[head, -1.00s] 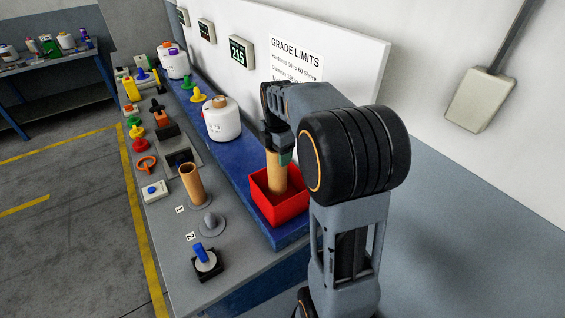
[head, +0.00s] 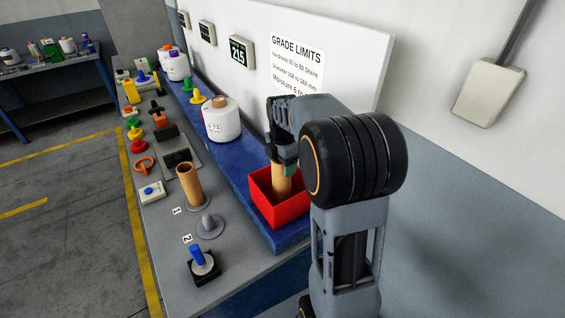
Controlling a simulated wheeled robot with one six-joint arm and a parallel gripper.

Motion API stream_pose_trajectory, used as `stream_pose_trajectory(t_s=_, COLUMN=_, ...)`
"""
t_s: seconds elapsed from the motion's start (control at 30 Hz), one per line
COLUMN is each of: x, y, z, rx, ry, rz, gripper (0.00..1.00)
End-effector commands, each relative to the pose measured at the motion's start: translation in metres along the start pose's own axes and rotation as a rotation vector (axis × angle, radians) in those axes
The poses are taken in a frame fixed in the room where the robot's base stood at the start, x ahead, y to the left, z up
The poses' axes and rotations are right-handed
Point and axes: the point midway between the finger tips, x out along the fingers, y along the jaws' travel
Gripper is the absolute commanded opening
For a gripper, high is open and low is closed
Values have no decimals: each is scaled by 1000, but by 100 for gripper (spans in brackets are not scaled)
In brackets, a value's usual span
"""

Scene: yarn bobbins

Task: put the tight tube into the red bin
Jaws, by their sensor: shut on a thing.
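The red bin (head: 279,213) stands on the blue raised shelf at the near right of the bench. My gripper (head: 284,162) points down above it and is shut on a tan cardboard tube (head: 281,180). The tube is upright, and its lower part is inside the bin, hidden by the front wall. I cannot tell if it touches the bin floor. A second tan tube (head: 189,184) stands upright on the grey bench near the label 1. I see no mark that tells which tube is the tight one.
An empty grey peg (head: 209,226) stands near label 2, with a blue-handled switch (head: 201,262) nearer. A white yarn bobbin (head: 221,120) stands on the blue shelf (head: 243,160) left of my arm. Several knobs and buttons line the bench's left side. The wall board is close behind.

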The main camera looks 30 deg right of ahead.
Motion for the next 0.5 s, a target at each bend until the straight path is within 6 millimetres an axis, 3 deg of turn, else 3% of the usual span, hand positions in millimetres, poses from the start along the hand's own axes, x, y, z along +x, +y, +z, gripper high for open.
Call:
stream_pose_trajectory(t_s=0.17, x=2, y=0, z=0, rx=0, ry=0, rz=0, gripper=29)
stream_pose_trajectory(t_s=0.2, x=2, y=0, z=0, rx=0, ry=0, rz=0, gripper=68)
stream_pose_trajectory(t_s=0.43, x=2, y=0, z=0, rx=0, ry=0, rz=0, gripper=90)
stream_pose_trajectory(t_s=0.5, x=2, y=0, z=0, rx=0, ry=0, rz=0, gripper=90)
